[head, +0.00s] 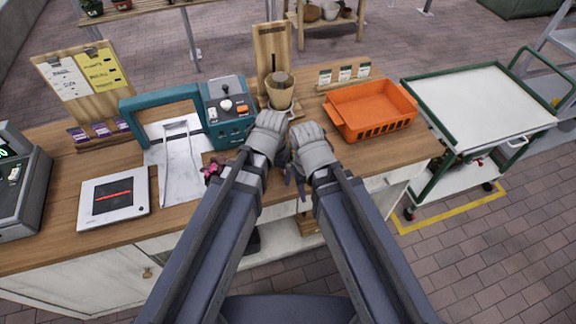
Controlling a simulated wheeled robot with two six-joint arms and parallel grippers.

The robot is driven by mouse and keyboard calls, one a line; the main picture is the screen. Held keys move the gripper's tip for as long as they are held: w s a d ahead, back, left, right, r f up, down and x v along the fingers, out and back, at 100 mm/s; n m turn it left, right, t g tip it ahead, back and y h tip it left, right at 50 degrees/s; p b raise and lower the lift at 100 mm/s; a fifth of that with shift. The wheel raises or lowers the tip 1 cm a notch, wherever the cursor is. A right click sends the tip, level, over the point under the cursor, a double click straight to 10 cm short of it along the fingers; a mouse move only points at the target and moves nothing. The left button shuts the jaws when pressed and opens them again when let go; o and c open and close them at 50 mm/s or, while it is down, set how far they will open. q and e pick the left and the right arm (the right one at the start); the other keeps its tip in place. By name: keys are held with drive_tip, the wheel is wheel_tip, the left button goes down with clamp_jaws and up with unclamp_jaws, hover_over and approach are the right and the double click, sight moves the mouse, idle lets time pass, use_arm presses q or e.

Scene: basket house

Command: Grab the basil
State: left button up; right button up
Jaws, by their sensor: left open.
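I cannot make out a plant that is surely basil. Small potted plants (92,7) stand on a shelf at the top left edge, too small and cut off to identify. My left gripper (272,120) is over the counter's middle, just in front of a tan pot (279,91). It is open, and nothing shows held in it. My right gripper (308,132) is close beside it on the right, and its fingers are mostly hidden by its own wrist. Whatever lies under both grippers is hidden.
The wooden counter (60,215) holds a teal-framed machine (228,112), a flat scale (113,197), a sign board (80,77) and an orange crate (371,108). A green-framed cart (480,105) stands right of the counter. Brick floor (500,250) is open at the lower right.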

use_arm(q)
drive_tip(key=shift+m+t+h, duration=0.5)
drive_tip(key=shift+t+h, duration=0.3)
drive_tip(key=shift+h, duration=0.1)
drive_tip(key=w+d+b, duration=0.1)
drive_tip(key=w, duration=0.1)
drive_tip(key=w+d+f, duration=0.1)
drive_tip(key=w, duration=0.2)
drive_tip(key=w+d+f+b, duration=0.1)
drive_tip(key=w, duration=0.2)
drive_tip(key=shift+w+d+f+b, duration=0.15)
drive_tip(key=shift+w+d+b, duration=0.05)
drive_tip(key=shift+w+b, duration=0.1)
drive_tip(key=shift+w, duration=0.15)
drive_tip(key=shift+d, duration=0.1)
drive_tip(key=shift+f+b, duration=0.45)
drive_tip(key=shift+b, duration=0.1)
drive_tip(key=shift+w+d+f+b, duration=0.1)
drive_tip(key=shift+w+f+b, duration=0.15)
drive_tip(key=shift+f+b, duration=0.45)
drive_tip(key=shift+f, duration=0.1)
drive_tip(key=b+x, duration=0.5)
drive_tip(key=shift+w, duration=0.2)
